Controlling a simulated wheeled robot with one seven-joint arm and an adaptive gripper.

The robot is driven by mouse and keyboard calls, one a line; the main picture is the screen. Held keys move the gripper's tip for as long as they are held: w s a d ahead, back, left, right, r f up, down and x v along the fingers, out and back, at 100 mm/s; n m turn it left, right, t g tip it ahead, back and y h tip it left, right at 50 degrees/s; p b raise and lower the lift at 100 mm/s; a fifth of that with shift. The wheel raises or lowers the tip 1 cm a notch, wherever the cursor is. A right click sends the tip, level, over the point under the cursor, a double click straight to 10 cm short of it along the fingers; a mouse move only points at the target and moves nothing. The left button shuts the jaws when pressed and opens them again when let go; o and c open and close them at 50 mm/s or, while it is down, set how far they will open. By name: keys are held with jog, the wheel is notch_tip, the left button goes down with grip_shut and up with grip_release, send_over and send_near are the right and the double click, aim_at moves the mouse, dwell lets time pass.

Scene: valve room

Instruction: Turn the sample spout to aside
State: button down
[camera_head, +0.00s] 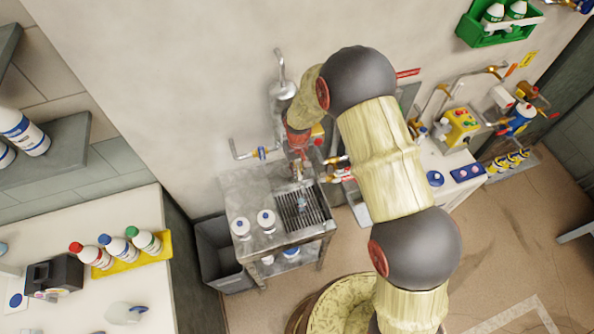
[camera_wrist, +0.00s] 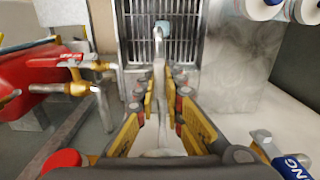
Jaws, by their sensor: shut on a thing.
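The sample spout (camera_wrist: 158,48) is a thin metal pipe with a bent tip, seen in the middle of the wrist view. Its tip lies over the slotted drain grate (camera_wrist: 140,28). My gripper (camera_wrist: 160,82) has its yellow fingers on both sides of the pipe and is shut on it. In the head view my gripper (camera_head: 298,168) is at the wall above the steel sink stand, whose grate (camera_head: 316,214) shows below; the spout is too small there to make out clearly.
Brass taps (camera_wrist: 90,68) and a red body (camera_wrist: 45,82) stand close left of my fingers. White jars (camera_head: 252,224) stand on the steel stand, left of the grate. A grey bin (camera_head: 216,258) is beside it. A blue-handled valve (camera_head: 262,153) is on the wall.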

jog(key=shift+w+d+n+b, duration=0.4)
jog(key=shift+d+n+b, duration=0.2)
jog(key=shift+n, duration=0.25)
jog(key=shift+w+d+n+b, duration=0.45)
jog(key=shift+d+n, duration=0.2)
jog(key=shift+n, duration=0.25)
jog(key=shift+w+d+n+b, duration=0.4)
jog(key=shift+d+n+b, duration=0.2)
jog(key=shift+n, duration=0.25)
jog(key=c, duration=1.9)
grip_release()
jog(key=shift+r, duration=0.15)
notch_tip(320, 180, up, 12)
jog(key=shift+f, duration=0.15)
jog(key=shift+c, duration=0.4)
